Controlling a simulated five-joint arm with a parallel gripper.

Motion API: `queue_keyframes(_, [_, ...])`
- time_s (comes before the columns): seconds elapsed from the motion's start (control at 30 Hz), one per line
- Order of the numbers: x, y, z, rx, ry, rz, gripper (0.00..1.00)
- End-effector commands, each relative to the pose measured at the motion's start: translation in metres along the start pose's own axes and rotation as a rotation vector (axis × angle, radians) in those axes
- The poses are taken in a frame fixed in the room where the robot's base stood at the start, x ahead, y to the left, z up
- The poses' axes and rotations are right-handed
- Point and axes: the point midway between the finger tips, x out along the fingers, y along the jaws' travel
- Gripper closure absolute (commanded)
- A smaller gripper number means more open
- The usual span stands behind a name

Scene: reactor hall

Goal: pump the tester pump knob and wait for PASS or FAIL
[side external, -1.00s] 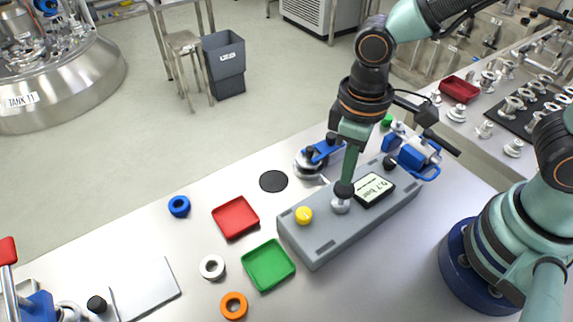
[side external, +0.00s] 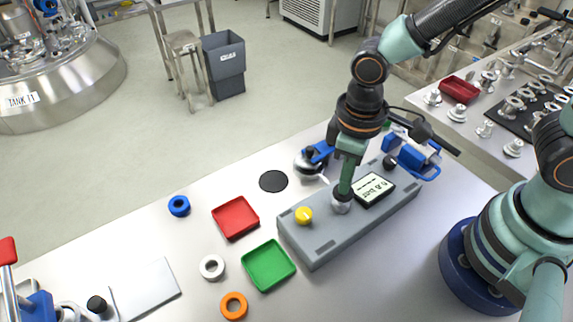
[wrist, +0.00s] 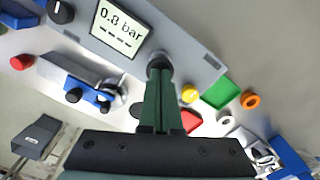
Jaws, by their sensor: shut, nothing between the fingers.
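The grey tester (side external: 322,247) lies on the bench, with a yellow button (side external: 303,215) at its left end. Its display (side external: 375,188) reads 0.8 bar with dashes below in the wrist view (wrist: 119,27); no PASS or FAIL shows. The pump knob (side external: 341,205) is a dark cap over a silvery collar beside the display. My gripper (side external: 343,192) is shut and empty, pointing down with its fingertips against the knob's top. In the wrist view the green fingers partly cover the knob (wrist: 158,62).
A red tray (side external: 236,217) and a green tray (side external: 268,265) lie left of the tester. Blue (side external: 179,206), white (side external: 212,267) and orange (side external: 233,306) rings lie nearby. A clamp device with a blue handle (side external: 318,152) and a blue valve (side external: 411,156) stand behind the tester.

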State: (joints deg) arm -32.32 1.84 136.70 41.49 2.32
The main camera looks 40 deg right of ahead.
Motion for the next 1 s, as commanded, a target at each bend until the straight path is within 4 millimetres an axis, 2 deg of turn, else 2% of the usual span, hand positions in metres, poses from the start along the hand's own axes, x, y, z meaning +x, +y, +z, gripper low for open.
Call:
queue_keyframes(0.7, [0.019,0.0,0.0,0.0,0.001,0.0,1.0])
queue_keyframes(1.0, [0.013,0.0,-0.001,0.0,0.003,0.0,1.0])
